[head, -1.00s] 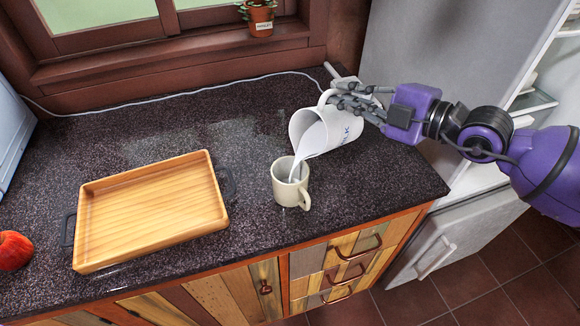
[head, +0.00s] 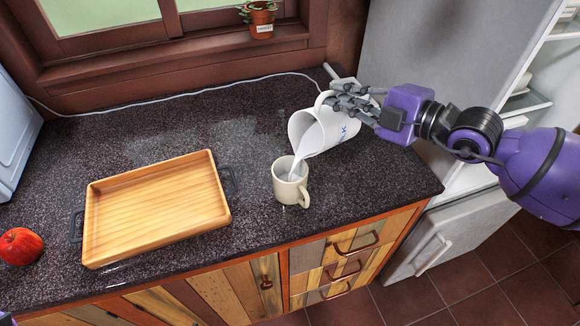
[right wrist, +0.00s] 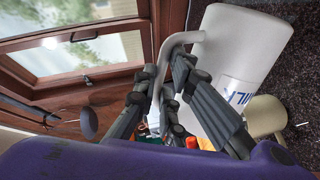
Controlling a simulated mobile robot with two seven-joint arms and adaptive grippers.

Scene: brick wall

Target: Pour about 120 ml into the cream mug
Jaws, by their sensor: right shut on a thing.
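The cream mug (head: 288,188) stands upright on the dark counter, its handle toward the right. It also shows partly behind the jug in the right wrist view (right wrist: 263,116). My right gripper (head: 350,100) is shut on the handle of a white milk jug (head: 335,132), which also shows large in the right wrist view (right wrist: 238,62). The jug is tilted, its mouth to the left and above the mug. A white stream runs from its lip into the mug. The liquid level inside the mug is hard to tell. My left gripper is not in view.
A wooden tray (head: 155,207) with dark handles lies left of the mug. A red apple (head: 20,246) sits at the far left. A potted plant (head: 261,20) stands on the windowsill. A white cable runs along the wall. The fridge (head: 410,60) stands on the right.

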